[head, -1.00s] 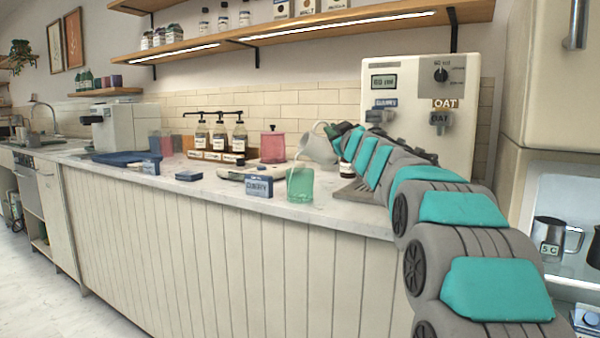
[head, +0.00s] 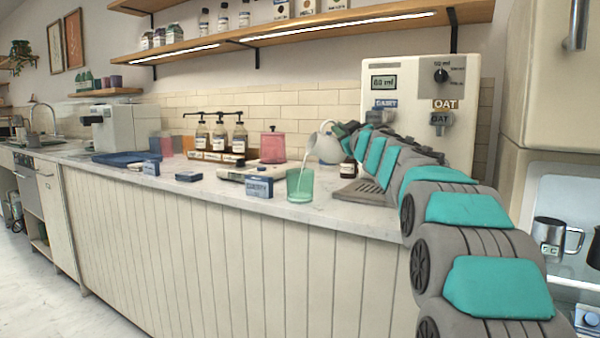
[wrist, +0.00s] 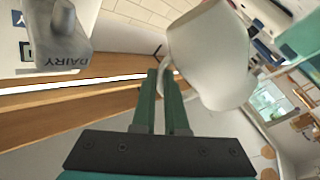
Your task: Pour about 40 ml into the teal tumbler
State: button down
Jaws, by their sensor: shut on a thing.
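The teal tumbler (head: 300,188) stands upright near the counter's front edge; its fill level is hard to read. A pale grey pitcher (head: 329,147) is held above and to the right of it, tipped steeply left. A thin whitish stream runs from its lip down towards the tumbler's mouth. My gripper (head: 345,131) is shut on the pitcher's handle side, partly hidden by my arm in the head view. In the wrist view the pitcher (wrist: 208,55) fills the upper middle, beside my green fingers (wrist: 163,100). A translucent green shape at the top right there appears to be the tumbler (wrist: 302,40).
The dispenser (head: 420,80) with dairy and oat spouts stands behind my arm, its display apparently reading 60 ml. A blue labelled box (head: 259,188) is close left of the tumbler. A pink canister (head: 272,147) and syrup pump bottles (head: 220,138) stand behind.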

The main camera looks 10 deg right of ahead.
jog(key=shift+a+r+n, duration=0.1)
jog(key=shift+r+n, duration=0.2)
jog(key=shift+n, duration=0.1)
dwell(0.8)
jog(key=shift+d+f+m+p, duration=0.35)
jog(key=shift+d+m, duration=0.05)
jog(key=shift+m, duration=0.6)
jog(key=shift+d+r+m+h+p, duration=0.25)
jog(key=shift+r+m+h+p, duration=0.1)
jog(key=shift+m+p, duration=0.35)
jog(key=shift+w+d+f+m, duration=0.1)
jog(key=shift+d+f+m, duration=0.2)
jog(key=shift+m, duration=0.4)
jog(key=shift+h, duration=0.35)
jog(key=shift+m, duration=0.4)
